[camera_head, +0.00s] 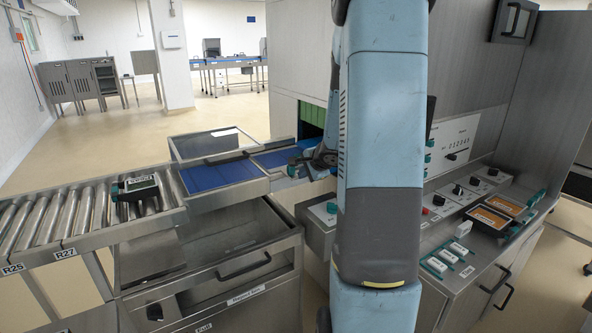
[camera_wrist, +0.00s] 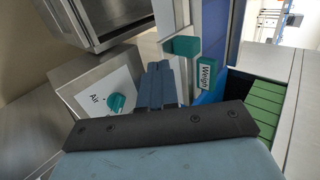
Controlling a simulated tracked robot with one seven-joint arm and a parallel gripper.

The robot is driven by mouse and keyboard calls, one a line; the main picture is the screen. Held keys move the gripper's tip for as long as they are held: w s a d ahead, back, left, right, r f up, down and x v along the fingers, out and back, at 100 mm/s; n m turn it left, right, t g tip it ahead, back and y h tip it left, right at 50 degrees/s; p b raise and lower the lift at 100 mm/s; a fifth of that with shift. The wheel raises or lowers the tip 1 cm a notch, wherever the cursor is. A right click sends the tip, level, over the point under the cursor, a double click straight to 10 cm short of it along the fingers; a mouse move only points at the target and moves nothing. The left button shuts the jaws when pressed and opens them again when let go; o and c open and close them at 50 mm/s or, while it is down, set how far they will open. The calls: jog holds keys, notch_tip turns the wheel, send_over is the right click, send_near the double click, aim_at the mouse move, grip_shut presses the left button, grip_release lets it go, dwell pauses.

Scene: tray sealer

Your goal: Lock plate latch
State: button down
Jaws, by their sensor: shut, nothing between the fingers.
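My gripper (camera_wrist: 161,80) is shut, its blue-grey fingers together and empty. In the head view my gripper (camera_head: 312,163) is partly hidden by my arm, at the machine's infeed opening. In the wrist view a teal block (camera_wrist: 182,46) stands just beyond the fingertips, on a pale edge. A teal block labelled "Weigh" (camera_wrist: 208,76) is to the right of the fingers. A teal knob (camera_wrist: 116,103) sits on a white panel marked "Air" to their left. No part is labelled as the plate latch, so I cannot tell which it is or its state. Contact with the fingers cannot be told.
A blue conveyor belt (camera_head: 219,175) leads to the opening with green strips (camera_head: 312,115). A roller conveyor (camera_head: 62,218) carries a dark labelled item (camera_head: 136,187). The control console (camera_head: 480,215) is right of my arm.

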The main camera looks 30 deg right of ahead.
aim_at(293, 170)
jog(key=shift+w, duration=1.95)
jog(key=w, duration=0.4)
jog(key=shift+a, duration=0.15)
jog(key=shift+w+r, duration=0.15)
jog(key=shift+w, duration=0.1)
jog(key=shift+s, duration=0.4)
jog(key=s, duration=0.3)
jog(key=v, duration=1)
jog(key=shift+s, duration=0.25)
